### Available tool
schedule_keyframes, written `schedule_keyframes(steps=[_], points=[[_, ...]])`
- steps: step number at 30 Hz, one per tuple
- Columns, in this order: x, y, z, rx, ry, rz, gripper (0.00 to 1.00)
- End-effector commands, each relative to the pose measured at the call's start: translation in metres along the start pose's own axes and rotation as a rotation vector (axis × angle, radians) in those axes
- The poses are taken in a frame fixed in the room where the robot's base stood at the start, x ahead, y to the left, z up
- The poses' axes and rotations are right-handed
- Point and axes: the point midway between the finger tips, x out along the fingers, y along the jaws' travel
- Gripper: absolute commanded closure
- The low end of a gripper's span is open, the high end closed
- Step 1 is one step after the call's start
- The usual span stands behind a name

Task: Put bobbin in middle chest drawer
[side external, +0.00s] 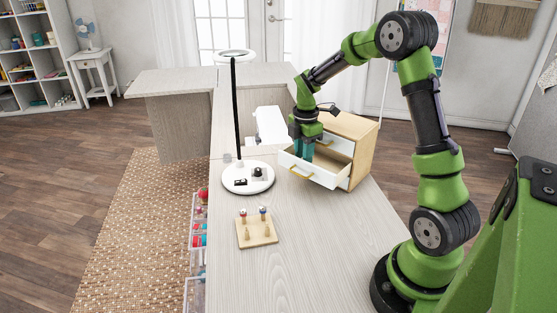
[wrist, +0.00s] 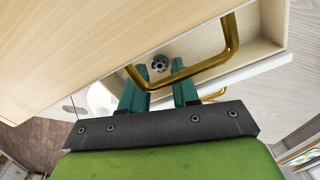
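A small wooden chest (side external: 362,160) stands on the table with one drawer (side external: 320,178) pulled out below a closed upper drawer. I cannot tell from the frames how many drawers are underneath. My gripper (side external: 302,156) points down at the open drawer, behind its front panel. In the wrist view, my gripper (wrist: 158,78) has its teal fingers apart with a gap between them. A dark, round bobbin with pale spots (wrist: 159,64) shows in that gap, beyond the fingertips, apparently in the drawer. The side view hides this bobbin.
The upper drawer's gold handle (wrist: 190,72) crosses close to the fingers. A wooden peg stand (side external: 257,231) with two bobbins sits at the front. A lamp with a white round base (side external: 248,185) and a white machine (side external: 270,125) stand left of the chest.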

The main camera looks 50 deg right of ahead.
Motion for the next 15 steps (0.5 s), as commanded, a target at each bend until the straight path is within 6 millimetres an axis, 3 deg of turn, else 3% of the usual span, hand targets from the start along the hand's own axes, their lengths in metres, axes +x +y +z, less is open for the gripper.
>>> schedule_keyframes(steps=[9, 15], points=[[-0.068, 0.001, 0.000, 0.000, 0.000, 0.006, 0.70], [-0.100, 0.001, 0.000, 0.000, 0.000, 0.004, 0.70]])
